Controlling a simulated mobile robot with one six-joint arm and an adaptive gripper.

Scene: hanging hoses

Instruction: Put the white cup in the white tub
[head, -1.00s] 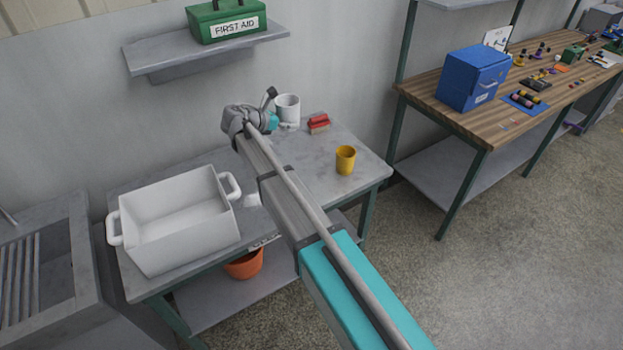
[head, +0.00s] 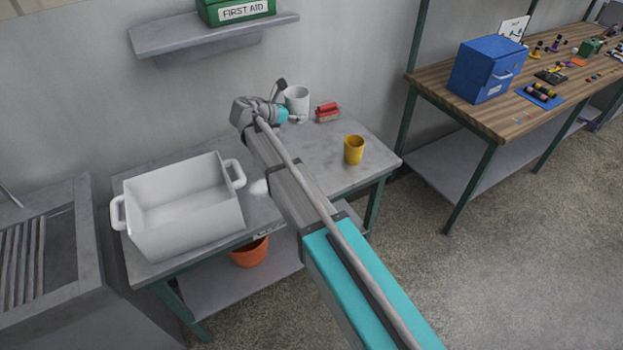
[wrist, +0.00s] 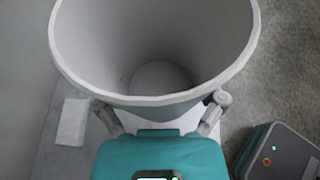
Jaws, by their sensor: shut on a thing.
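The white cup (head: 297,99) is upright at the back of the grey table in the head view. My gripper (head: 292,118) is at its near side, shut on it. In the wrist view the cup (wrist: 155,45) fills the upper middle, with its open mouth and empty inside showing. My gripper's fingers (wrist: 160,116) show on both sides of its near wall; their tips are hidden. Whether the cup touches the table I cannot tell. The white tub (head: 188,232), with a handle at each end, stands on the table's left part and looks empty.
A yellow cup (head: 353,150) and a red brush-like thing (head: 328,112) stand right of my gripper. A shelf (head: 210,38) with a green first aid box (head: 238,10) hangs above.

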